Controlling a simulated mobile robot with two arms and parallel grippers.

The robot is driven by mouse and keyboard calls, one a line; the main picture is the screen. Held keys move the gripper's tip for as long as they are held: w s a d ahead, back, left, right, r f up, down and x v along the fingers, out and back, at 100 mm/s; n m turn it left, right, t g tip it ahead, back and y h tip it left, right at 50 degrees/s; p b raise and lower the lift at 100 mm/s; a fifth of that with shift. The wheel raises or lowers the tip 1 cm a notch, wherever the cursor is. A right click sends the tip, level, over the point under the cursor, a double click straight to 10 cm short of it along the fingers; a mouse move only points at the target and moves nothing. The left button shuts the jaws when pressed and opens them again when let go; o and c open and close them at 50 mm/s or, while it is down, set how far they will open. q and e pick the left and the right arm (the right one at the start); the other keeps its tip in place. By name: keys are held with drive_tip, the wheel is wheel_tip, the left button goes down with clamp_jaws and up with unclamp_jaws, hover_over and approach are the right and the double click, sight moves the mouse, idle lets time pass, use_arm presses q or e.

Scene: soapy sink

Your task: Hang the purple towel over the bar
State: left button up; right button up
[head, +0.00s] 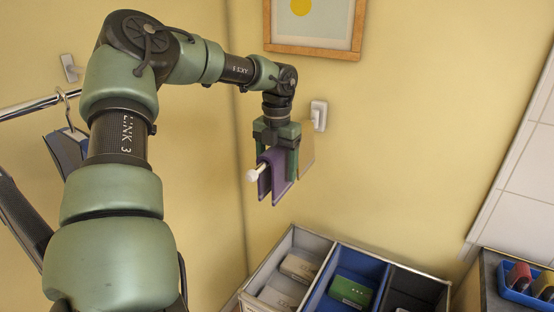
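The purple towel (281,180) is folded, with two flaps hanging down side by side. A pale bar with a round white end knob (252,176) sticks out toward me between the flaps; the towel's fold lies above it. Most of the bar is hidden by the towel. My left gripper (277,158) points down at the top of the towel, with one green finger to each side of the fold. Whether the fingers press on the cloth cannot be made out. My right gripper is not in view.
A beige panel or cloth (307,150) is just behind the gripper, near a white wall fitting (319,115). Below stands a divided bin (335,244) with boxes inside. A blue tray (518,297) is at the lower right. A metal rail (30,107) with a hanging blue item (66,150) is at left.

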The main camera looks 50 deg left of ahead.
use_arm(q)
drive_tip(key=shift+r, duration=0.55)
wheel_tip(320, 180, up, 6)
drive_tip(key=shift+r+b, duration=0.1)
drive_tip(key=shift+b, duration=0.95)
drive_tip(key=shift+r, duration=0.25)
